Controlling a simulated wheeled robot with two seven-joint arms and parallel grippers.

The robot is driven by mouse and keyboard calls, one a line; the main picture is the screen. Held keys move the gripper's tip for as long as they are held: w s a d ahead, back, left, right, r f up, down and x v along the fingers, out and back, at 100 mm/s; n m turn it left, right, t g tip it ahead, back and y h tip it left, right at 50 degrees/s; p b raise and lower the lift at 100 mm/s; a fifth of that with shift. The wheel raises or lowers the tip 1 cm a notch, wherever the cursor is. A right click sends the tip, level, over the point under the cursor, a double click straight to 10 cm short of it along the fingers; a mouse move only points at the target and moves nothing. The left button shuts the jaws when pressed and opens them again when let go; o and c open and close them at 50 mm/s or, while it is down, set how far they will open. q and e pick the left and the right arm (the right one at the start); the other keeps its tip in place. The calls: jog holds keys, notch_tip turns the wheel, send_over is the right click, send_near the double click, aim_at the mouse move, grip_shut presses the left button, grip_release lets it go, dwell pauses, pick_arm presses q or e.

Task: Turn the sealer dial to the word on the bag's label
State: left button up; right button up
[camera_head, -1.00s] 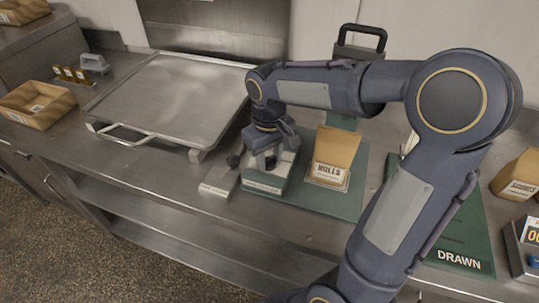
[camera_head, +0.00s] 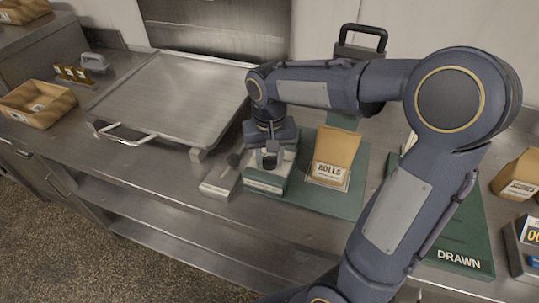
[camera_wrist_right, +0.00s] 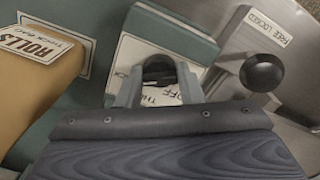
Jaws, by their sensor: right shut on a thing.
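The sealer (camera_head: 264,183) is a small green-grey box with a pale top on the green mat. Its dark dial (camera_wrist_right: 158,68) sits on a white plate with printed words; "OFF" and part of "THI" show in the right wrist view, the rest is hidden. My right gripper (camera_head: 269,160) points down at the sealer, shut on the dial, with one finger (camera_wrist_right: 130,88) on each side. My left gripper is out of view.
A metal part with a black ball knob (camera_wrist_right: 262,72) and a "FREE/LOCKED" label (camera_wrist_right: 266,27) stands close beside the sealer. A large metal tray (camera_head: 165,95) lies to the left. A green "DRAWN" mat (camera_head: 460,235) and another tan bag (camera_head: 518,178) lie right.

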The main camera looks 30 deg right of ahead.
aim_at(269, 158)
jog(key=o, duration=1)
jog(key=shift+c, duration=0.2)
notch_tip(269, 158, up, 8)
jog(key=shift+f, duration=0.1)
